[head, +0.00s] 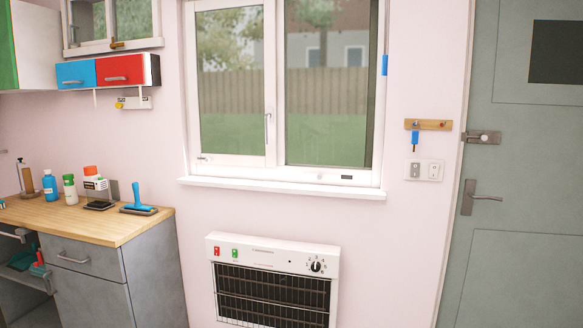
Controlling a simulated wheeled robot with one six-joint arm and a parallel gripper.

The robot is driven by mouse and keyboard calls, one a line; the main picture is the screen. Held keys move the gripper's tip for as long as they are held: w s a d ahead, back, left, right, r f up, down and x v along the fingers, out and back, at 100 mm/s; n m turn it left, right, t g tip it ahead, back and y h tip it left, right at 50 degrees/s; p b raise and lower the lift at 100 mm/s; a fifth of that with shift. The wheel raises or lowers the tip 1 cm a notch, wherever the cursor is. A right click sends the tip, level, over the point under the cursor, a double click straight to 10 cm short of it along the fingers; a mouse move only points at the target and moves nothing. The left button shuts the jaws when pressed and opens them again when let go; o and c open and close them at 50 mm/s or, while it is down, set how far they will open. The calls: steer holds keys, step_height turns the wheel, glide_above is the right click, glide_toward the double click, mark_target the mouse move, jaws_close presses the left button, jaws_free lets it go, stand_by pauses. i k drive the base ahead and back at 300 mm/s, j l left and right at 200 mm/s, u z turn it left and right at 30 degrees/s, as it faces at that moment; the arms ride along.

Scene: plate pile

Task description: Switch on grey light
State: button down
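I see no lamp that I can clearly call the grey light. A small white wall plate (424,169) with two grey-toned inserts is on the pink wall, left of the grey door. I cannot tell whether its inserts are switches or sockets. A heater (275,281) on the wall under the window has a red switch (217,251), a green switch (235,253) and a dark dial (316,266). My gripper is not in view.
A wooden counter (98,224) at the left holds bottles and a blue-handled brush (138,203). A key rack (428,124) hangs above the wall plate. The grey door (530,200) is shut.

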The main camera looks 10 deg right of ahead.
mark_target(414, 168)
steer(key=z, duration=1.15)
